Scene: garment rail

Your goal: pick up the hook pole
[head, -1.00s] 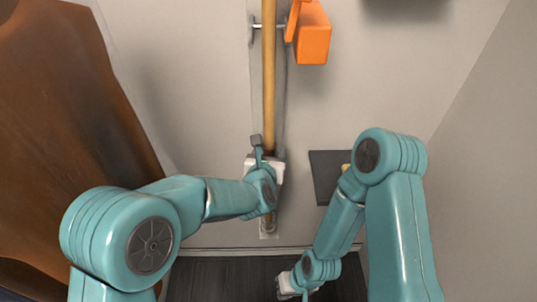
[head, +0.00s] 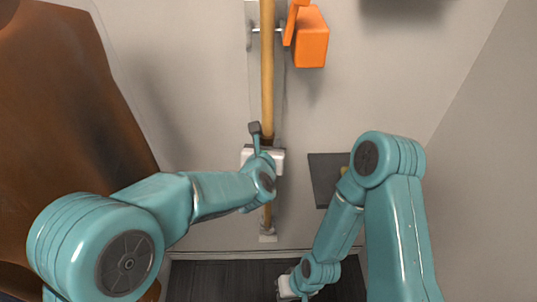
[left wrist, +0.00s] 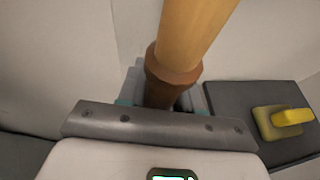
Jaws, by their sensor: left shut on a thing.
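The hook pole (head: 267,75) is a long wooden pole standing upright along a grey wall strip, its top out of the head view. My left gripper (head: 264,160) is shut on its lower part. The left wrist view shows the pole (left wrist: 195,35) with a darker brown grip section running down between my left jaws (left wrist: 165,105). The fingertips are mostly hidden behind the gripper body. My right gripper (head: 287,286) hangs low near the dark floor, away from the pole; its jaws are too small to judge.
An orange box-shaped thing (head: 311,48) is on the wall right of the pole. A dark panel (head: 323,178) with a yellow item (left wrist: 290,117) is at lower right. A large brown garment (head: 60,110) hangs at left. A small bracket (head: 268,238) sits under the pole.

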